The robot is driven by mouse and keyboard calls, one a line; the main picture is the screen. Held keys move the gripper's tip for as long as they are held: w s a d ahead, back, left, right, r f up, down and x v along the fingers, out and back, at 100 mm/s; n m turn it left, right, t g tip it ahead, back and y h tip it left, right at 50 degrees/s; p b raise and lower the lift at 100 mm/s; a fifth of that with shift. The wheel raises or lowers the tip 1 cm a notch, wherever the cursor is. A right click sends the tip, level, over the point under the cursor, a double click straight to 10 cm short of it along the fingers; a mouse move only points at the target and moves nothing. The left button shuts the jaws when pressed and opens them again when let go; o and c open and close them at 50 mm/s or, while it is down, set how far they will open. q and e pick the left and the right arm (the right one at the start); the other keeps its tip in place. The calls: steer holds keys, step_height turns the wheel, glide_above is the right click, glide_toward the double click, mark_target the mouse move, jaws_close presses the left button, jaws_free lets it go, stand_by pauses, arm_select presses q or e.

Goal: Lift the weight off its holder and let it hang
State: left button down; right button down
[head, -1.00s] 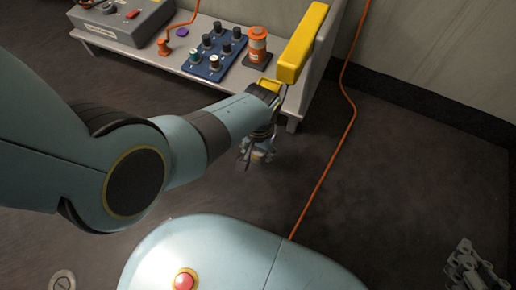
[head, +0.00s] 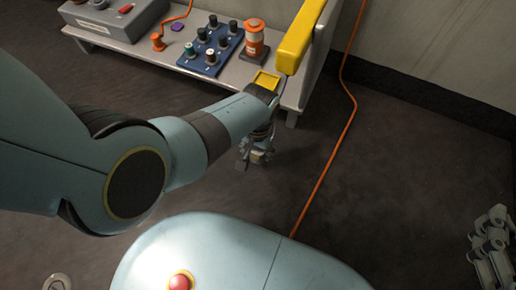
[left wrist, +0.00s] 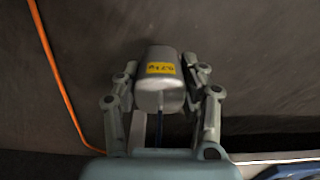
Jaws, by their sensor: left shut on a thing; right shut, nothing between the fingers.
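The weight (left wrist: 159,85) is a grey cylinder with a yellow label. It sits between the fingers of my left gripper (left wrist: 162,92) in the left wrist view. A thin rod or cord (left wrist: 160,106) shows at its near end; what it joins is hidden. In the head view my left gripper (head: 252,155) hangs over the dark floor, just in front of the bench, and the weight is hard to make out there. A yellow-edged square (head: 266,80) lies beside my left wrist; I cannot tell if it is the holder. My right gripper (head: 490,233) is shut and empty at the lower right.
The bench (head: 165,62) carries a grey box (head: 115,14), a blue rack (head: 211,48) with several knobs, and an orange canister (head: 254,39). A yellow bar (head: 301,38) edges its right end. An orange cable (head: 330,163) crosses otherwise clear floor.

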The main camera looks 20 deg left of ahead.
arm_select(q)
steer(key=c, duration=0.7)
jaws_free()
steer(key=shift+o, duration=0.2)
steer(key=shift+s, duration=0.1)
